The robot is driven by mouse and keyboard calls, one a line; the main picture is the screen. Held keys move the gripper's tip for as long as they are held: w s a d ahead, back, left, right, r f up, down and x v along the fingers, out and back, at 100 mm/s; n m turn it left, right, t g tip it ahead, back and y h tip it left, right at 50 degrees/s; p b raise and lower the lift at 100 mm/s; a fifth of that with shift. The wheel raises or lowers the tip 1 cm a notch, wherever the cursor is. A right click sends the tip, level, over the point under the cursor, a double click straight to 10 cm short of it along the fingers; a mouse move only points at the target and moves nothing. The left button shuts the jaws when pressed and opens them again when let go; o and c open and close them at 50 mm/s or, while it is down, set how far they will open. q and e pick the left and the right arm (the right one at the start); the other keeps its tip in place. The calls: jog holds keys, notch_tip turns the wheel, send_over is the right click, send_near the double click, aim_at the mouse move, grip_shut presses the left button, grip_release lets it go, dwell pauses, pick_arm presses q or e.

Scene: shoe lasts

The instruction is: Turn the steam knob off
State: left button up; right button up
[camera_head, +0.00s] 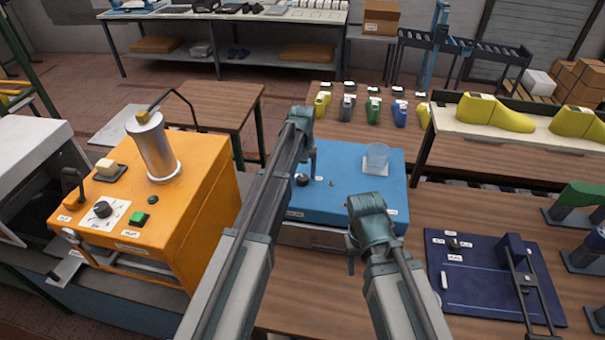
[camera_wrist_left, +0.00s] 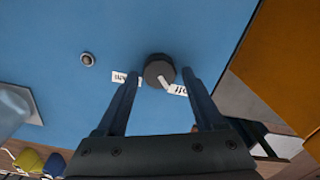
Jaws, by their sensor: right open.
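A round black knob (camera_head: 302,180) with a white pointer sits on the blue box (camera_head: 340,190). In the left wrist view the knob (camera_wrist_left: 159,69) has two small white labels beside it, and its pointer is directed at the one that seems to read "off" (camera_wrist_left: 179,90). My left gripper (camera_head: 311,176) is over the blue box at the knob. Its fingers are open in the left wrist view (camera_wrist_left: 161,82), one on each side of the knob, with a visible gap. My right gripper (camera_head: 368,212) is open in front of the blue box; its fingertips are mostly hidden.
A glass beaker (camera_head: 377,157) stands on a white pad at the back of the blue box. An orange machine (camera_head: 190,200) with its own black knob (camera_head: 102,209) stands at left. A navy board (camera_head: 480,275) with another knob lies at right. Colored shoe lasts (camera_head: 373,110) stand behind.

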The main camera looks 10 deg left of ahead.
aim_at(302, 176)
pick_arm(q)
jog(key=shift+o, duration=0.4)
jog(key=shift+r, duration=0.1)
notch_tip(302, 176, up, 14)
jog(key=p, duration=1.3)
jog(key=shift+p, duration=0.4)
jog(key=shift+f, duration=0.25)
jog(key=s+d+f+m+b, duration=0.3)
jog(key=s+f+b, duration=0.8)
jog(key=s, duration=0.4)
jog(key=s+d+f+m+y+b, duration=0.1)
jog(key=s+d+f+m+b, duration=0.3)
jog(key=s+f+b, duration=0.8)
jog(key=s+d, duration=0.2)
jog(key=s, duration=0.1)
jog(key=shift+s+m, duration=0.15)
jog(key=shift+m, duration=0.15)
